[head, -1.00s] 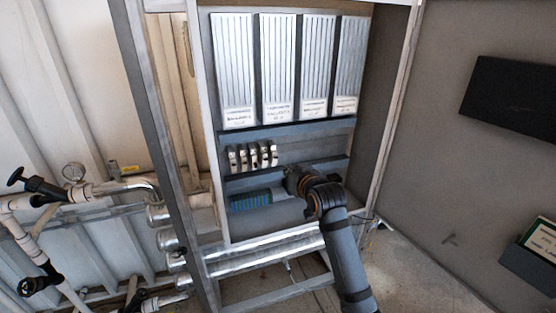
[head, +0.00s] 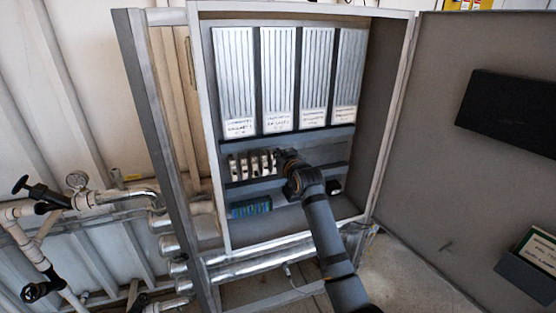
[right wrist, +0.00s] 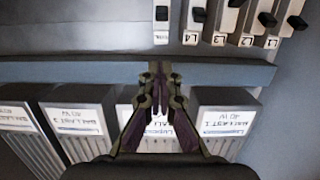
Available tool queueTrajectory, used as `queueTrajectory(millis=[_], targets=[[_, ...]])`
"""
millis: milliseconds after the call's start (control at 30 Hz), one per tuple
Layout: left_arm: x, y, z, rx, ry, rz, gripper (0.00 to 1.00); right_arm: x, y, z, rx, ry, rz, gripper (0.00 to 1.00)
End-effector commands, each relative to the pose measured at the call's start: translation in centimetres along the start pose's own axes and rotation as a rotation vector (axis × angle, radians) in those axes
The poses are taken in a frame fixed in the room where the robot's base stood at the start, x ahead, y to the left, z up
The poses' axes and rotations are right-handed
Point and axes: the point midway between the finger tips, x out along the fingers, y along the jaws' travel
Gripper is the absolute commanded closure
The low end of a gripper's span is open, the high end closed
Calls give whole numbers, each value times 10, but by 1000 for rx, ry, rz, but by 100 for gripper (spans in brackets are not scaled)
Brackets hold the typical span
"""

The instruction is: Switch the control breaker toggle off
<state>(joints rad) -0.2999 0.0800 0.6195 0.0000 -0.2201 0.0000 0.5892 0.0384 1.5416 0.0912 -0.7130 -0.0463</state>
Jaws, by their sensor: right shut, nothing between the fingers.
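The breaker row (head: 250,164) sits on a rail inside the open cabinet. In the right wrist view, upside down, it shows white breakers with black toggles, labelled L4 (right wrist: 193,22), L3, L2 and L1 from left to right. A further white breaker (right wrist: 161,27) stands apart left of L4. Its small label is unreadable, and its black toggle (right wrist: 162,13) is near the top edge. My right gripper (right wrist: 159,72) is shut and empty, its tips over the grey bar below this breaker and apart from it. In the head view, the right gripper (head: 281,154) is at the row's right end.
Several ribbed ballast units (head: 279,80) stand above the row, over a grey crossbar (head: 300,137). A blue-green cylindrical thing (head: 251,207) lies below the breakers. The cabinet's right side wall (head: 385,110) is near my right arm.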

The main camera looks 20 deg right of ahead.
Motion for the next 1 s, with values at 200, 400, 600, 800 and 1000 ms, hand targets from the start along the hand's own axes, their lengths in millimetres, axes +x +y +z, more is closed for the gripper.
queueTrajectory(millis=[200, 400, 600, 800, 1000], targets=[[-20, -2, -2, 0, 0, 0, 60, 19, 0, 14, 1, -6, 0, 100], [-28, -2, -3, 0, 0, 0, 60, 12, 0, 33, 0, -1, 0, 100], [-28, -2, -3, 0, 0, 0, 60, 10, 0, 38, 0, 1, 0, 100], [-27, -2, -3, 0, 1, 0, 60, 11, 0, 38, 0, 1, 0, 100], [-16, -1, -2, 0, 1, 0, 60, 11, 0, 44, 0, 26, 0, 100]])
